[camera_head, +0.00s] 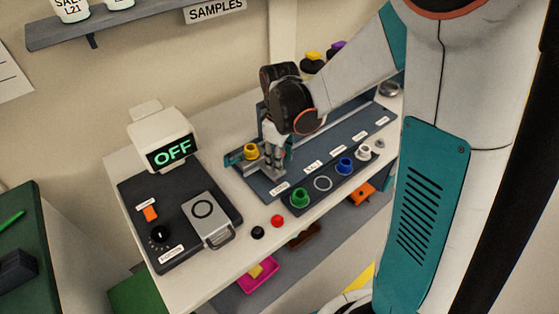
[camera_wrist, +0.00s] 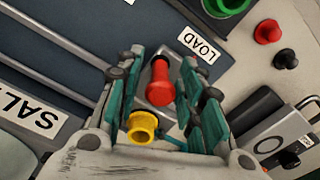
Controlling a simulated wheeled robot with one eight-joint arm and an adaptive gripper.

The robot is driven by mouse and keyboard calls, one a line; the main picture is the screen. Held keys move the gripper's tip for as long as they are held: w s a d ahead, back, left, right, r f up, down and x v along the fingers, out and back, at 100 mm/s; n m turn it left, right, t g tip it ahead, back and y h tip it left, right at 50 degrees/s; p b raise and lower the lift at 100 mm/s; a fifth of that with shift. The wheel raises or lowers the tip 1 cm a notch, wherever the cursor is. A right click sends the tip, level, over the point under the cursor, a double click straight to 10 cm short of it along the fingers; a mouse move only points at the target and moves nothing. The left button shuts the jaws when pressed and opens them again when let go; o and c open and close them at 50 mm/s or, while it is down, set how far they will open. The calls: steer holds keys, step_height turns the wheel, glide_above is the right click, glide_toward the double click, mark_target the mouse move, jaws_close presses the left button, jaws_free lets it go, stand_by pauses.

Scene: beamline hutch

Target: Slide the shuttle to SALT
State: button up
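The shuttle carries a red knob (camera_wrist: 160,88) and a yellow cup (camera_wrist: 143,126). It stands at the end of the dark track (camera_head: 330,140), beside the LOAD label (camera_wrist: 199,45). In the head view the yellow cup (camera_head: 251,151) shows just left of my gripper, while the knob is mostly hidden. My gripper (camera_head: 273,169) reaches down over the shuttle. In the wrist view its fingers (camera_wrist: 162,62) stand on both sides of the red knob, with gaps showing.
Red (camera_head: 277,221) and black (camera_head: 257,232) knobs stand on the bench. A control box (camera_head: 162,150) reads OFF at left.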

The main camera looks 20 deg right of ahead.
steer(key=shift+f, duration=0.2)
jaws_close()
steer(key=shift+d, duration=0.1)
steer(key=w+d, duration=0.1)
steer(key=d, duration=0.3)
steer(key=w+d, duration=0.1)
steer(key=d, duration=0.3)
steer(key=w+d, duration=0.2)
steer(key=d, duration=0.2)
steer(key=shift+d, duration=0.1)
jaws_free()
